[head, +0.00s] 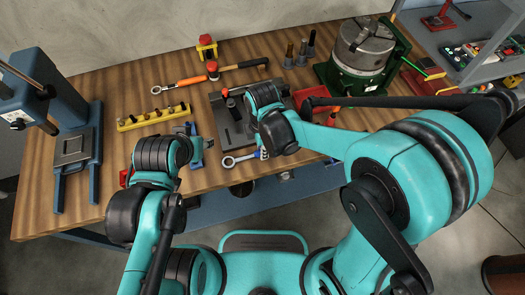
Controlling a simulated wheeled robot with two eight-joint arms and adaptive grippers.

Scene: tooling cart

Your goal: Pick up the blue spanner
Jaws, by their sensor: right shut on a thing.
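The blue spanner (246,156) is at the front edge of the wooden bench, with its silver ring end (229,162) pointing left. My right gripper (264,152) is at the spanner's right end, mostly hidden behind my own wrist, and is shut on it. I cannot tell whether the spanner is clear of the bench top. My left arm's end (164,152) is over the front left of the bench, apart from the spanner. Its fingers are hidden.
A dark metal plate with a tool on it (228,118) lies just behind the spanner. A yellow rack (152,118), an orange-handled spanner (190,81), a hammer (240,66) and a red tray (312,97) lie around. A blue press (75,150) stands left, a green-based chuck (362,52) right.

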